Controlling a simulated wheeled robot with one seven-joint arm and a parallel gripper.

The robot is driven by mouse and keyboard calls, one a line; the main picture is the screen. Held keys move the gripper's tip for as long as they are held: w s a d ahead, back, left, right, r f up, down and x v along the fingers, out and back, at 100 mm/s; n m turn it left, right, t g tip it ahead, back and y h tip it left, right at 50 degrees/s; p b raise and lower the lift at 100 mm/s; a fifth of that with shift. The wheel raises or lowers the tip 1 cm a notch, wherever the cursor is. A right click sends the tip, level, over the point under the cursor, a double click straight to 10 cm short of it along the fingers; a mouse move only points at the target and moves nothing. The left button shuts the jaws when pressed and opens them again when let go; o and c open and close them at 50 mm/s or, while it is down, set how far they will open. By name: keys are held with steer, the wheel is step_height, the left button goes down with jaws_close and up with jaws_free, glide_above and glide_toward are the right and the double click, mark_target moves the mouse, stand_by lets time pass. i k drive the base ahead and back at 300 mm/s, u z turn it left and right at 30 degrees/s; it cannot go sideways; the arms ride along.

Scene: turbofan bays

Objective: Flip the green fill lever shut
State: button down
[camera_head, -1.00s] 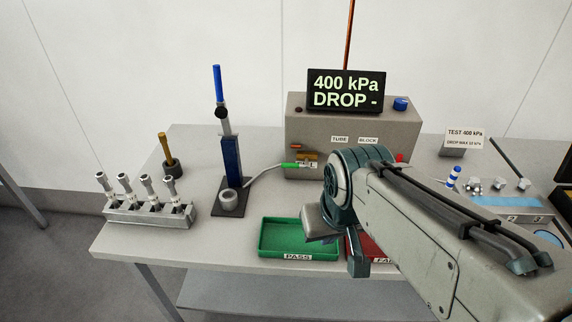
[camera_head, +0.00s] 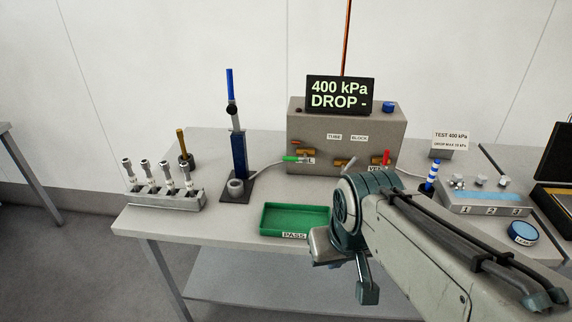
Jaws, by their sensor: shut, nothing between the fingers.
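The green fill lever (camera_head: 291,159) is on a brass valve (camera_head: 305,152) at the lower left of the grey test box's (camera_head: 345,124) front. The lever lies about level and points left. A label below it is only partly readable. My arm reaches in from the lower right. My gripper (camera_head: 367,292) hangs at its bent end, low in the picture, in front of the table and apart from the lever, to its lower right. Its jaws look shut and empty, with the fingertips not clear.
A red lever (camera_head: 386,157) stands upright at the box's right. The display (camera_head: 339,94) reads 400 kPa, DROP -. A green PASS tray (camera_head: 295,219) lies in front. A blue post stand (camera_head: 238,154) and a fitting rack (camera_head: 166,201) stand left. A hose runs to the fill valve.

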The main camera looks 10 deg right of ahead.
mark_target(291, 159)
steer(key=z, duration=0.7)
steer(key=i, duration=0.65)
steer(key=u, duration=0.55)
